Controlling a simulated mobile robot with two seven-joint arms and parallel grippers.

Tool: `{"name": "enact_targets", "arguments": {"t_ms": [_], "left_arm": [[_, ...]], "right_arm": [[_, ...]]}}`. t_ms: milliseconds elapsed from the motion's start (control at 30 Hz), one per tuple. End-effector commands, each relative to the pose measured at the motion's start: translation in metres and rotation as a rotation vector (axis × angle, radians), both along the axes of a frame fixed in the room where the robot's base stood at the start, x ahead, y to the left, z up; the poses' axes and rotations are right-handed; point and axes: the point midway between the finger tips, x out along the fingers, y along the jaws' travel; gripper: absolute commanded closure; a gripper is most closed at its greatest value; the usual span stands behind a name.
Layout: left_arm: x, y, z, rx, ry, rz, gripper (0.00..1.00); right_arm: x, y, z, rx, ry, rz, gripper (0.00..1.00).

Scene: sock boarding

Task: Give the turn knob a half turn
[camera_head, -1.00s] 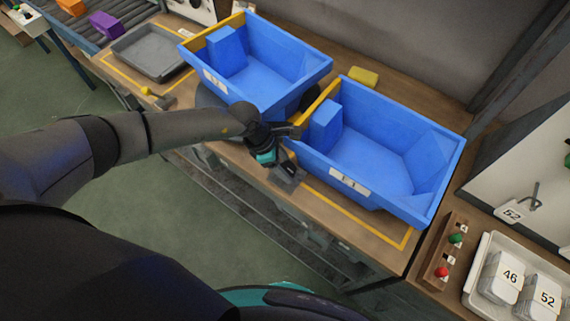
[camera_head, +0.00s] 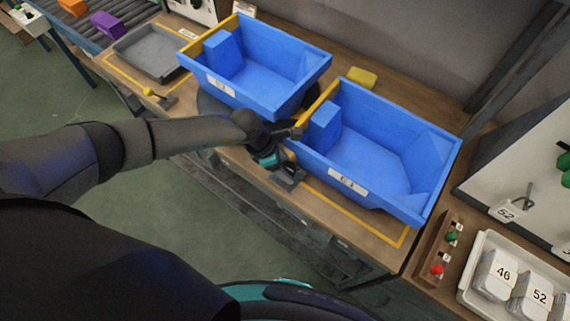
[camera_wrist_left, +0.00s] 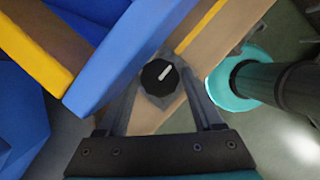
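The turn knob (camera_wrist_left: 158,76) is a round black dial with a white pointer line on a grey mount, seen in the left wrist view. The pointer leans up and to the right. My left gripper (camera_wrist_left: 160,84) is open, with one finger on each side of the knob. I cannot tell whether the fingers touch it. In the head view my left gripper (camera_head: 280,168) is at the table's front edge, by the grey knob mount (camera_head: 289,180); the dial itself is hidden there. My right gripper is not in view.
Two blue bins, the left bin (camera_head: 285,85) and the right bin (camera_head: 375,165), stand close behind the gripper. A grey tray (camera_head: 150,52) lies at the far left. A box with red and green buttons (camera_head: 436,250) and a white tray (camera_head: 480,300) are at the right.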

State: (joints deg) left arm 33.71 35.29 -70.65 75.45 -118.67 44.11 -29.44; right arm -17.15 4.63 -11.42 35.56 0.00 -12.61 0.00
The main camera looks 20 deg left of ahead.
Motion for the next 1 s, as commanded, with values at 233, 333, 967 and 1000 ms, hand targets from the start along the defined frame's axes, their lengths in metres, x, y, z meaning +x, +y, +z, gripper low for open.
{"name": "enact_targets", "arguments": {"t_ms": [233,333,967,1000], "left_arm": [[0.0,0.0,0.0,0.0,-0.001,-0.002,0.11],[0.0,0.0,0.0,0.001,-0.002,-0.001,0.11],[-0.012,0.027,0.07,0.003,-0.003,-0.002,0.11],[-0.013,0.029,0.077,0.002,-0.004,-0.003,0.11]], "right_arm": [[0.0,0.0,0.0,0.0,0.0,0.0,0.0],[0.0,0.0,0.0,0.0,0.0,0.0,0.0],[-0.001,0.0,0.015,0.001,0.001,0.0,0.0],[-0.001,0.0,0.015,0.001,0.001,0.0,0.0]]}}
